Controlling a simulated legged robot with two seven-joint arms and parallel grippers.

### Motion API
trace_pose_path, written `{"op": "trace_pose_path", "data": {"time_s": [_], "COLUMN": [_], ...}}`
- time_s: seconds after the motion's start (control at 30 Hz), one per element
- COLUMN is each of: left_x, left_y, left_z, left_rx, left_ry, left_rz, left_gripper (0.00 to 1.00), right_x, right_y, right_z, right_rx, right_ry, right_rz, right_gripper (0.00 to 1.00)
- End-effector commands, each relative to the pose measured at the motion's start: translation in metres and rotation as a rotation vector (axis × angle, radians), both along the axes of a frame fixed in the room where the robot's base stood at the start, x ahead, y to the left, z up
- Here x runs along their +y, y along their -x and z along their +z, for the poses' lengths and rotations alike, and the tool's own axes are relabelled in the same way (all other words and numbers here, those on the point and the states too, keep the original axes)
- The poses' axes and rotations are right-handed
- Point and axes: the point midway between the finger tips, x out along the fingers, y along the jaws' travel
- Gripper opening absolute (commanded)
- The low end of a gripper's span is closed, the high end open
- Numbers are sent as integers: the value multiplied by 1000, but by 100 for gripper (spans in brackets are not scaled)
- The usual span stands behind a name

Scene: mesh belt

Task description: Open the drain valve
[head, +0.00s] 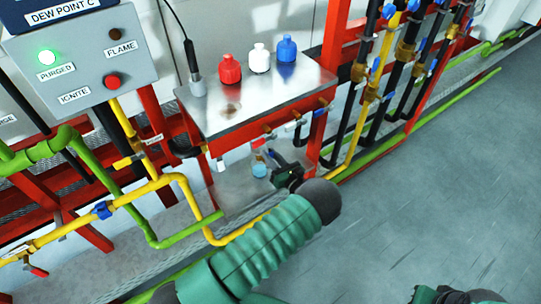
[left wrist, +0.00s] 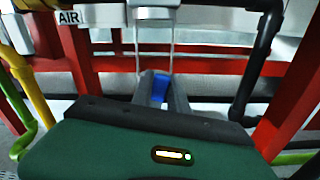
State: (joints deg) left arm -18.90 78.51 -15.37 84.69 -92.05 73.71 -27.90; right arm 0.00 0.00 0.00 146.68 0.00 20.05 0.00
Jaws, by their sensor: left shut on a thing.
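My left gripper (head: 273,158) is below the front edge of the steel-topped bench, beside a clear bowl with blue in its bottom (head: 260,170). In the left wrist view its fingers (left wrist: 160,92) are shut on a small blue part (left wrist: 160,86). This part sits at the lower end of a clear upright tube (left wrist: 155,45) that hangs from a pale metal block (left wrist: 155,14). I cannot tell for sure whether the blue part is the drain valve's handle. The fingers hide its lower end.
Red, white and blue bottles (head: 259,59) stand on the steel bench top (head: 240,105). Yellow pipe (head: 150,187) and green pipe (head: 140,220) run at left, below the control box (head: 85,60). Black pipes (head: 378,90) stand at right. The grey floor (head: 450,180) is clear.

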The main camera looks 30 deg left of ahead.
Motion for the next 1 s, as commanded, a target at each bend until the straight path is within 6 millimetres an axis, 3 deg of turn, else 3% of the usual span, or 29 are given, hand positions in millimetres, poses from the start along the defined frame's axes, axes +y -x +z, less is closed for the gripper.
{"op": "trace_pose_path", "data": {"time_s": [0.33, 0.6, 0.63, 0.77, 1.0], "left_x": [2, 3, 3, 3, 3], "left_y": [9, 9, 9, 9, 10], "left_z": [2, 1, 1, 1, 1], "left_rx": [-194, -209, -208, -207, -207], "left_ry": [79, 88, 88, 87, 86], "left_rz": [-4, -3, -3, -2, -2], "left_gripper": [0, 0, 22, 39, 42], "right_x": [0, 0, 0, 0, 0], "right_y": [0, 0, 0, 0, 0], "right_z": [6, 5, 5, 5, 5], "right_rx": [0, 0, 0, 0, 0], "right_ry": [0, 0, 0, 0, 0], "right_rz": [0, 0, 0, 0, 0], "right_gripper": [0, 0, 0, 0, 0]}}
